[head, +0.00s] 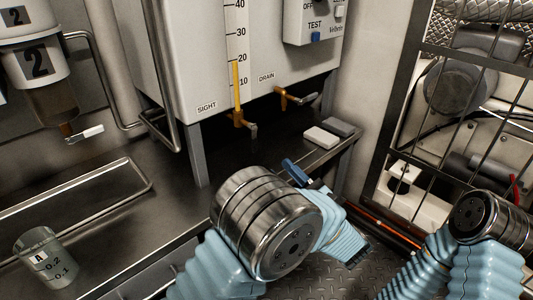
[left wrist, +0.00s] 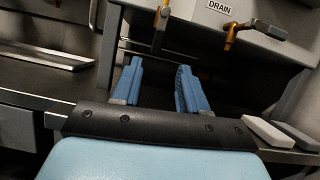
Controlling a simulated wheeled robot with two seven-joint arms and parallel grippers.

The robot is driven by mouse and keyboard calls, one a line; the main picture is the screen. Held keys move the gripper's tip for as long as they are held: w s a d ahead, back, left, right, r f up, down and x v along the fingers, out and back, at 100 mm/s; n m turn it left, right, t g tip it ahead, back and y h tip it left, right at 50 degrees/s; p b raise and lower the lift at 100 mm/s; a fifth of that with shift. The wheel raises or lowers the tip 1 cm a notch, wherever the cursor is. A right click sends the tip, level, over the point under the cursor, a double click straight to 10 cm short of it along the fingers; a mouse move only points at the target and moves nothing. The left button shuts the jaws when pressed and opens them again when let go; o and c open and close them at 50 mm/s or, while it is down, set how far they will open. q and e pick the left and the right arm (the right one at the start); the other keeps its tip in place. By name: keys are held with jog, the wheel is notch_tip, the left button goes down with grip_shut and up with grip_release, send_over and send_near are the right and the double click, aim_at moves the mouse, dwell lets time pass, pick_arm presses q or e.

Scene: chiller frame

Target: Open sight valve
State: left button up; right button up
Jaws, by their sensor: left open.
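The sight valve (head: 241,119) is a small brass valve with a grey lever, under the yellow sight gauge (head: 236,85) on the tank front, left of the drain valve (head: 290,97). It also shows in the left wrist view (left wrist: 160,24), above and beyond the fingertips. My left gripper (head: 300,172) is below and to the right of the sight valve in the head view, partly hidden by my left wrist. In the left wrist view its two blue fingers (left wrist: 157,82) are apart, with nothing between them. My right arm is at the lower right; its gripper is not seen.
A white block and a dark block (head: 329,131) lie on the counter's right end. A control box (head: 315,20) is above the drain valve. A barred frame (head: 430,110) stands at the right.

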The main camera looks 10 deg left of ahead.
pick_arm(q)
jog(key=v, duration=0.4)
dwell(0.3)
